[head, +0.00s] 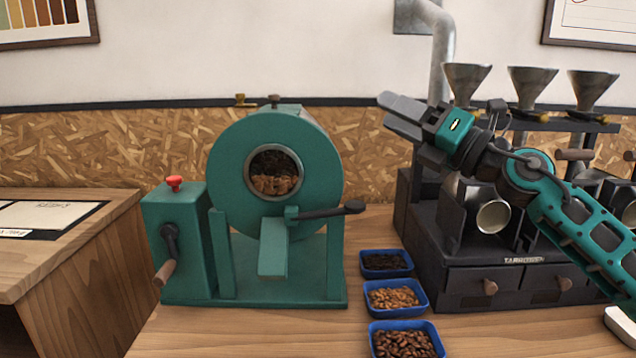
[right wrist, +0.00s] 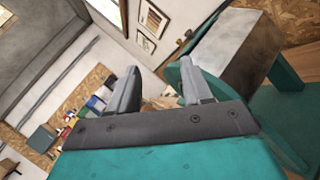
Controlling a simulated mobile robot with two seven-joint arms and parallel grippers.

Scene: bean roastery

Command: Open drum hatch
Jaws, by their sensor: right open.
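The green roasting drum (head: 222,165) stands on its frame on the wooden table, with beans visible through its round front window (head: 275,172). The drum hatch seems to be the green plate (head: 273,248) below the window, beside a dark lever (head: 330,212) that points right and ends in a knob. The plate slopes down toward the front; I cannot tell whether it is a door or a chute. My right gripper (head: 392,112) is open and empty, raised to the right of the drum and apart from it. Its fingers also show in the right wrist view (right wrist: 155,90). My left gripper is not in view.
Blue trays of beans (head: 386,263) line the table right of the drum. A dark sample roaster (head: 462,262) with metal funnels (head: 466,82) stands behind my right arm. A green box with a crank (head: 168,240) and red knob adjoins the drum at left.

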